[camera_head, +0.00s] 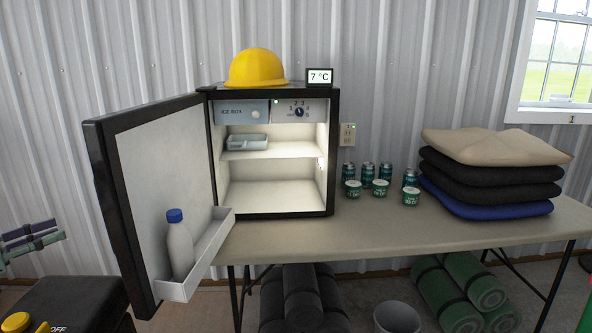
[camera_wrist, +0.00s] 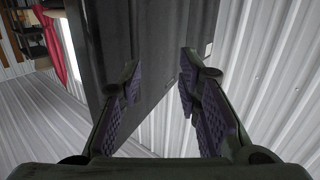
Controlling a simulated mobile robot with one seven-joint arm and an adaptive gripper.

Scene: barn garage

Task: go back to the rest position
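My gripper (camera_head: 58,231) shows at the left edge of the head view, left of the open fridge door (camera_head: 97,190). In the wrist view, my gripper (camera_wrist: 158,82) has its two purple-padded fingers spread, with nothing between them. A dark flat panel (camera_wrist: 145,40), which looks like the outer side of the door, lies beyond the fingertips. The gripper appears apart from it. The small fridge (camera_head: 334,150) stands on the table with its door swung wide to the left. A white bottle (camera_head: 180,250) stands in the door shelf (camera_head: 205,265).
A yellow hard hat (camera_head: 257,68) and a 7 °C display (camera_head: 320,77) sit on the fridge. Several cans and tubs (camera_head: 380,188) and folded cloths (camera_head: 490,175) are on the table (camera_head: 390,235). Rolled mats (camera_head: 465,290) and a bucket (camera_head: 397,317) are below.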

